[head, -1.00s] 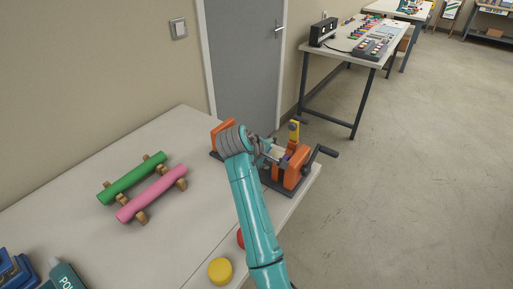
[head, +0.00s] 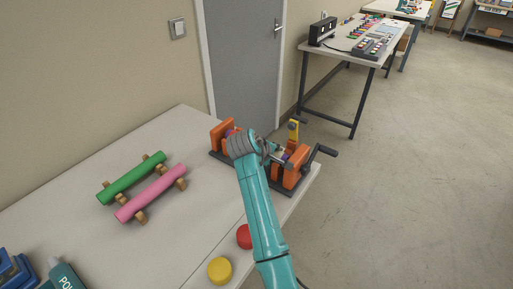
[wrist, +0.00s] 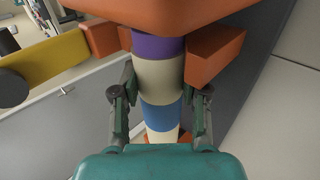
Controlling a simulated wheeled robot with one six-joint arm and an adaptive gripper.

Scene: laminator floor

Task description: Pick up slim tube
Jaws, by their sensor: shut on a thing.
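A slim cream tube (wrist: 158,78) with a purple band and a blue band shows in the wrist view. It runs away from my gripper toward an orange block. My gripper (wrist: 160,98) is shut on this tube, with one dark green finger on each side of it. In the head view my gripper is mostly hidden behind my wrist, at the orange machine (head: 291,178) on the table's far right corner. The tube lies between the machine's two orange end blocks, its middle hidden by my arm.
A green roll (head: 131,179) and a pink roll (head: 151,194) rest on wooden cradles at the left. A red disc (head: 243,237) and a yellow disc (head: 219,270) lie near the front edge.

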